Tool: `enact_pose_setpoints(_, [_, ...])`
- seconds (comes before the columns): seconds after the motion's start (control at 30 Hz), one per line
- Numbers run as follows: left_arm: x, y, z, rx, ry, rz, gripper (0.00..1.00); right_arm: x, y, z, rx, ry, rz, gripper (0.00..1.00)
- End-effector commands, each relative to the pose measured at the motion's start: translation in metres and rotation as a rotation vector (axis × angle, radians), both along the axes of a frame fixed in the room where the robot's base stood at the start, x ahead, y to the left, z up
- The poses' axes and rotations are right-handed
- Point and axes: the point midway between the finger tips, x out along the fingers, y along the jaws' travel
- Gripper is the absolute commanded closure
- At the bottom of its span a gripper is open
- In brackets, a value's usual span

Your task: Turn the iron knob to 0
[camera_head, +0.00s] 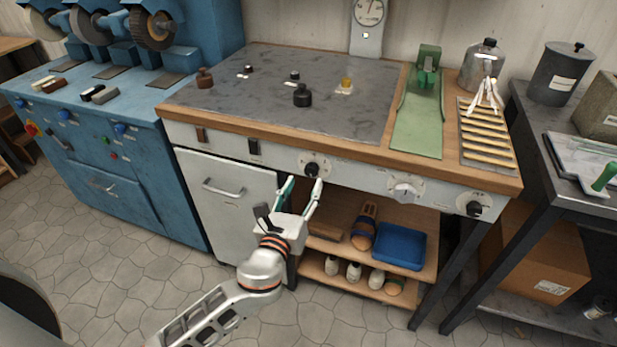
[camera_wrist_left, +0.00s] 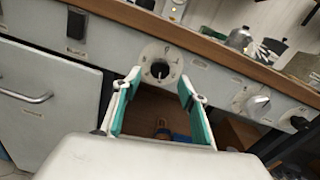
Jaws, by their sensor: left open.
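A black knob on a round white dial (camera_head: 312,169) sits on the bench's pale front panel. It also shows in the wrist view (camera_wrist_left: 160,69), just beyond and between the fingertips. My left gripper (camera_head: 302,186) is open and empty in front of this knob, its green-lined fingers pointing at the panel and apart from the knob. A pale grey knob (camera_head: 404,190) and another black knob (camera_head: 474,208) sit farther right on the panel. The labels are too small to tell which is the iron knob or where it points. My right gripper is out of view.
Open shelves with a blue tray (camera_head: 400,246) and bottles lie below the panel. The space before the panel looks clear.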

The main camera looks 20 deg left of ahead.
Motion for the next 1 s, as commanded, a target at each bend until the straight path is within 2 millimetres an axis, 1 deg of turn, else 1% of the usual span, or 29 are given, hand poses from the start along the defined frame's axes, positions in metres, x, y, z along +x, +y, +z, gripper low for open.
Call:
enact_pose_setpoints(0.03, [0.009,0.0,0.0,0.0,-0.001,0.001,0.58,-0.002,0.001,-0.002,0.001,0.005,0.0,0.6])
enact_pose_setpoints(0.1, [0.02,0.0,0.0,-0.002,0.0,0.001,0.58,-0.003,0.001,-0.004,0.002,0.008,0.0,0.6])
enact_pose_setpoints(0.2, [0.032,0.0,-0.001,-0.004,0.001,0.0,0.58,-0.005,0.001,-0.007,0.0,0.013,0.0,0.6])
enact_pose_setpoints(0.3, [0.04,0.0,-0.001,-0.005,0.002,0.0,0.58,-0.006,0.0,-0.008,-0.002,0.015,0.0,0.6])
enact_pose_setpoints(0.43, [0.045,0.0,-0.001,-0.006,0.003,0.0,0.58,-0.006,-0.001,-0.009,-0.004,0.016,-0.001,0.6])
enact_pose_setpoints(0.67, [0.045,0.0,-0.001,-0.006,0.003,0.0,0.58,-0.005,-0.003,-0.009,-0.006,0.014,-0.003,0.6])
enact_pose_setpoints(0.7, [0.045,0.0,-0.001,-0.006,0.003,0.0,0.68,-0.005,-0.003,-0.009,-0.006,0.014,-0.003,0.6])
enact_pose_setpoints(0.77, [0.045,0.0,-0.001,-0.006,0.003,0.0,0.84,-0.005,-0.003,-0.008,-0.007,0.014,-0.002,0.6])
enact_pose_setpoints(0.8, [0.045,0.0,-0.001,-0.006,0.003,0.0,0.94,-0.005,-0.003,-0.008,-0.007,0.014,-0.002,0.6])
enact_pose_setpoints(0.83, [0.045,0.0,-0.001,-0.006,0.003,0.0,0.96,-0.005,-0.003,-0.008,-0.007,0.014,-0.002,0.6])
enact_pose_setpoints(1.0, [0.045,0.0,-0.001,-0.008,0.003,0.0,0.96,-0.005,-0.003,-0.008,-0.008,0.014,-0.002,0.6])
